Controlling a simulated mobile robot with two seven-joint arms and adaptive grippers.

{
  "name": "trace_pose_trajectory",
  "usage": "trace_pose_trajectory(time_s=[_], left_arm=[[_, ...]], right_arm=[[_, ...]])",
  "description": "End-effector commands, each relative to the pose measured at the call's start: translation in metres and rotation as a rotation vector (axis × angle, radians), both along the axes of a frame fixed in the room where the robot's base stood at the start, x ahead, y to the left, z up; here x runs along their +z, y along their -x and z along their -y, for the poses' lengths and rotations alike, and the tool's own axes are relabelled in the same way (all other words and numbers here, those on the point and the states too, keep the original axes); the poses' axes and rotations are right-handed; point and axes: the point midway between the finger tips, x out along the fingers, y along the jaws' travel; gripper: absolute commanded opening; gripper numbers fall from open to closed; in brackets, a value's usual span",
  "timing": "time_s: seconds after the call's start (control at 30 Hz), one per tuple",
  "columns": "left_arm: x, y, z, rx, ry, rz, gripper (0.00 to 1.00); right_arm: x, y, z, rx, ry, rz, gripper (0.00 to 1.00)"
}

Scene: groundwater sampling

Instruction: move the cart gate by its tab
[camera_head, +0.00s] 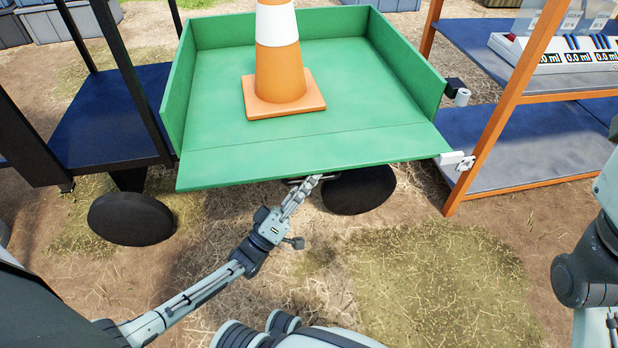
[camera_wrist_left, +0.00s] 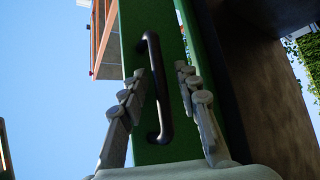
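The green cart gate (camera_head: 330,160) is folded down at the front of the cart, nearly level with the green cart bed (camera_head: 350,75). Its tab looks like a black bar handle (camera_wrist_left: 153,45) on the green panel in the left wrist view; the head view barely shows it under the gate's front edge. My left gripper (camera_head: 310,184) is under that edge. In the left wrist view its fingers (camera_wrist_left: 161,70) are spread on either side of the handle, with gaps visible. My right arm (camera_head: 590,265) shows at the right edge, but its gripper is out of view.
An orange and white cone (camera_head: 278,60) stands on the bed. A rack with orange posts (camera_head: 500,105) stands close on the right, with a white latch piece (camera_head: 458,162) by the gate's corner. Dark blue shelves (camera_head: 110,115) stand left. Straw ground in front is clear.

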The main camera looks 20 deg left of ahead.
Motion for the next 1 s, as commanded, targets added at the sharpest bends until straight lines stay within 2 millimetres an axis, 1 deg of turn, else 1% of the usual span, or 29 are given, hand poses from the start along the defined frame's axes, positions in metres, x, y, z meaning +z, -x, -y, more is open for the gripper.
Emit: trace_pose_trajectory(time_s=[0.13, 0.23, 0.37, 0.5, 0.7, 0.83, 1.0], left_arm=[[-0.001, 0.001, 0.0, -0.001, 0.001, 0.001, 0.33], [-0.005, 0.007, -0.003, -0.001, 0.0, -0.002, 0.33], [-0.018, 0.024, -0.01, 0.0, 0.0, -0.004, 0.33], [-0.035, 0.048, -0.021, 0.0, 0.0, -0.005, 0.33], [-0.055, 0.077, -0.033, 0.001, -0.001, -0.003, 0.33], [-0.063, 0.088, -0.038, 0.0, -0.001, -0.002, 0.33], [-0.065, 0.093, -0.04, 0.0, 0.0, 0.0, 0.33]], right_arm=[[-0.001, 0.0, 0.0, 0.001, 0.0, -0.001, 0.4], [-0.001, 0.0, 0.0, 0.001, 0.001, -0.001, 0.4], [0.0, 0.0, 0.0, 0.001, 0.002, -0.001, 0.4], [0.0, 0.0, 0.0, 0.001, 0.003, 0.0, 0.4], [0.0, 0.0, 0.0, 0.001, 0.003, 0.0, 0.4], [0.0, 0.001, 0.0, 0.001, 0.003, 0.0, 0.4], [0.0, 0.0, 0.0, 0.001, 0.003, 0.0, 0.4]])
